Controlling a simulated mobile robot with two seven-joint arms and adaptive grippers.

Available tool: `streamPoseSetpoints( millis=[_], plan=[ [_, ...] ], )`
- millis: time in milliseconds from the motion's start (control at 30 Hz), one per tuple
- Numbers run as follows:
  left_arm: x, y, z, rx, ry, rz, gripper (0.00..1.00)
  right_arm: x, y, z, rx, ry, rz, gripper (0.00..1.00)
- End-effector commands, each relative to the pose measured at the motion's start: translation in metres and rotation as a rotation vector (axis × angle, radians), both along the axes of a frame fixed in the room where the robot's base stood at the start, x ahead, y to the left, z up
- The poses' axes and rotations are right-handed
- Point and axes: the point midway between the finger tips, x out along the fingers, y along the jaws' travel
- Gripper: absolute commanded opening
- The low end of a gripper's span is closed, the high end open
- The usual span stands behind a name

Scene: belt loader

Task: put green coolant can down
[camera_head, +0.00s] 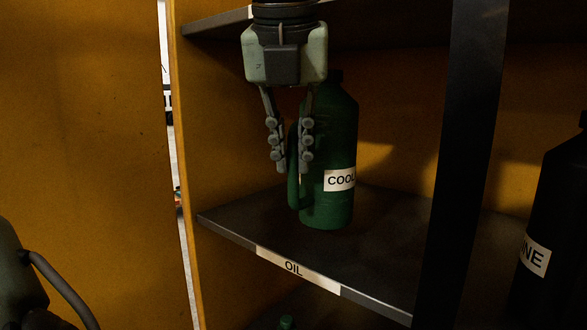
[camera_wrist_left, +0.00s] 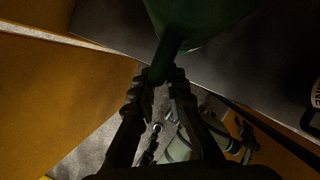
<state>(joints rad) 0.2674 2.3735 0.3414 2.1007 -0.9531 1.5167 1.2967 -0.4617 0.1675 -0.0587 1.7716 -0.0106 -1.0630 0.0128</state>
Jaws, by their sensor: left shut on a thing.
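The green coolant can (camera_head: 335,150) is upright at the shelf with the label "OIL" on its front edge. Its base looks to be at the shelf surface (camera_head: 385,238), but I cannot tell whether it touches. My left gripper (camera_head: 291,165) comes down from above and is shut on the can's handle, on the can's left side. In the left wrist view the gripper's fingers (camera_wrist_left: 163,80) close around the green handle, and the can's body (camera_wrist_left: 200,18) is beyond them.
A dark upright post (camera_head: 468,150) stands to the right of the can. A black can (camera_head: 555,225) with a label ending in "NE" is farther right. The orange side panel (camera_head: 187,200) bounds the shelf on the left. A higher shelf (camera_head: 215,22) is above. A green cap (camera_head: 287,321) shows below.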

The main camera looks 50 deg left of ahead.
Motion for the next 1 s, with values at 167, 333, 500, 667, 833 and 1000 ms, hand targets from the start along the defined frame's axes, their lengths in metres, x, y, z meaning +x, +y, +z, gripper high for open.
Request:
streamPoseSetpoints(
  millis=[167,333,500,667,833,1000],
  plan=[
    [0.009,0.009,-0.016,0.0,0.004,-0.002,0.0,-0.006,-0.001,-0.012,-0.002,0.011,0.004,0.4],
    [0.009,0.008,-0.034,0.0,0.001,-0.001,0.0,-0.01,-0.002,-0.019,-0.006,0.019,0.01,0.4],
    [0.01,0.008,-0.035,0.0,-0.001,0.001,0.0,-0.01,-0.002,-0.02,-0.006,0.018,0.01,0.4],
    [0.01,0.008,-0.036,0.0,-0.001,0.001,0.0,-0.01,-0.002,-0.02,-0.006,0.018,0.01,0.4],
    [0.01,0.008,-0.038,0.0,-0.001,0.001,0.0,-0.008,-0.002,-0.017,-0.007,0.017,0.008,0.4],
    [0.009,0.008,-0.038,0.0,0.0,0.001,0.21,-0.004,-0.001,-0.008,-0.006,0.007,0.007,0.4]
  ],
)
